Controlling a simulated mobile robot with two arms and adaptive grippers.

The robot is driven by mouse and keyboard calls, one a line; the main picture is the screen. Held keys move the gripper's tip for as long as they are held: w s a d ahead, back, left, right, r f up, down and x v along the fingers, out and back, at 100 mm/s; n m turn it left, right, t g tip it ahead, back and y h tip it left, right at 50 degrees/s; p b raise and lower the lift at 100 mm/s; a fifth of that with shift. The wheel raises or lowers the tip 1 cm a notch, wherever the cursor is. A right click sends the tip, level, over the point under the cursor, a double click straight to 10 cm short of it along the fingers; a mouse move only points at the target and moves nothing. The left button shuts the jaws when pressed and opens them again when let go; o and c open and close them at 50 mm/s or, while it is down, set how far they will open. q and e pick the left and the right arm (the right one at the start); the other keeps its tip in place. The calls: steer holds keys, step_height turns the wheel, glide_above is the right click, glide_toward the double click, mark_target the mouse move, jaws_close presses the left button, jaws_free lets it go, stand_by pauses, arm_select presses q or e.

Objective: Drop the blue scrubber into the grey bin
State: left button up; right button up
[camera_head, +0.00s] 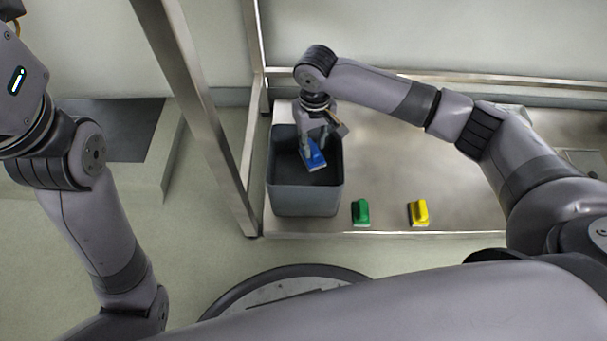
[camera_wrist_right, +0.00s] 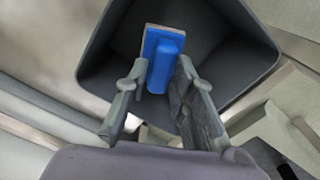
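The blue scrubber (camera_head: 312,155) is between the fingertips of my right gripper (camera_head: 318,140), over the opening of the grey bin (camera_head: 305,199). In the right wrist view, the two fingers of the right gripper (camera_wrist_right: 162,68) close on both sides of the blue scrubber's handle (camera_wrist_right: 164,66), with the grey bin (camera_wrist_right: 245,35) around and below it. The scrubber looks clear of the bin's walls. The bin floor is dark and partly hidden by the gripper. My left arm is at the left edge; its fingers are out of the picture.
A green scrubber (camera_head: 361,212) and a yellow scrubber (camera_head: 418,213) sit on the steel table (camera_head: 385,175) right of the bin, near its front edge. A metal frame post (camera_head: 205,120) rises just left of the bin. The table's middle is clear beneath my right arm.

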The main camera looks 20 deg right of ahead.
steer(key=o, duration=0.4)
steer(key=shift+r, duration=0.1)
step_height(320, 180, up, 12)
stand_by(0.5)
stand_by(0.4)
